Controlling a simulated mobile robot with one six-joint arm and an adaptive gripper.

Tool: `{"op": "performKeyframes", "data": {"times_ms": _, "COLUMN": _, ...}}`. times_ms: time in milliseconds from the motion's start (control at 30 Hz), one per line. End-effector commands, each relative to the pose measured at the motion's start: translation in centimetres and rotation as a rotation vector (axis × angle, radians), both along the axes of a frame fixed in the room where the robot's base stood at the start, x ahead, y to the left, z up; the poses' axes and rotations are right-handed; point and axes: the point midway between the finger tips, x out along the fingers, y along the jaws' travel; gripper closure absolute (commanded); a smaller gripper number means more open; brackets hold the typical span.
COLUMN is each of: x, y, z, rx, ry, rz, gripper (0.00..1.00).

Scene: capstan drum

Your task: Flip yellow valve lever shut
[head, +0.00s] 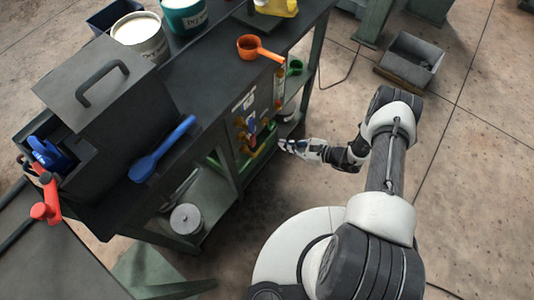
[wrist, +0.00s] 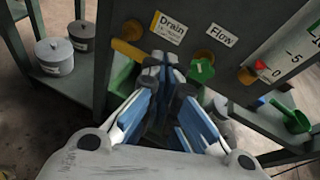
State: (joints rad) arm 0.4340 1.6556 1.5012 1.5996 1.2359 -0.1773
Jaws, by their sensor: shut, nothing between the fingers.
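The yellow valve lever (wrist: 127,50) shows in the wrist view as a yellow-orange bar on the dark panel, below and left of the "Drain" label (wrist: 170,28). Its right part is hidden behind my fingers. My gripper (wrist: 160,66) is shut and empty, its tips in front of the panel just below that label. Whether the tips touch the lever I cannot tell. In the head view my gripper (head: 287,146) is to the right of the bench's side panel, where small coloured parts are too small to tell apart.
A green lever (wrist: 201,71) is close to the right of my fingers, under the "Flow" label (wrist: 220,35). A gauge (wrist: 290,55) with a red pointer is further right. Lidded pots (wrist: 54,56) stand on a shelf at left. The floor (head: 470,190) right of my arm is clear.

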Motion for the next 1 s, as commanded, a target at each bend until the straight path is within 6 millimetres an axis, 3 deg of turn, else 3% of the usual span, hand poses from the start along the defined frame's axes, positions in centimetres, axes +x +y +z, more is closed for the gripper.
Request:
{"op": "performKeyframes", "data": {"times_ms": 33, "x": -1.3, "y": 0.0, "z": -2.6, "rx": 0.024, "ry": 0.036, "rz": -0.057, "gripper": 1.00}}
{"op": "performKeyframes", "data": {"times_ms": 100, "x": -2.5, "y": 0.0, "z": -5.2, "rx": 0.046, "ry": 0.068, "rz": -0.125, "gripper": 1.00}}
{"op": "performKeyframes", "data": {"times_ms": 300, "x": -5.0, "y": 0.1, "z": -9.4, "rx": 0.076, "ry": 0.121, "rz": -0.240, "gripper": 1.00}}
{"op": "performKeyframes", "data": {"times_ms": 767, "x": -5.3, "y": 0.2, "z": -10.2, "rx": 0.080, "ry": 0.130, "rz": -0.257, "gripper": 1.00}}
{"op": "performKeyframes", "data": {"times_ms": 1000, "x": -3.8, "y": 2.5, "z": -11.3, "rx": 0.079, "ry": 0.130, "rz": -0.251, "gripper": 1.00}}
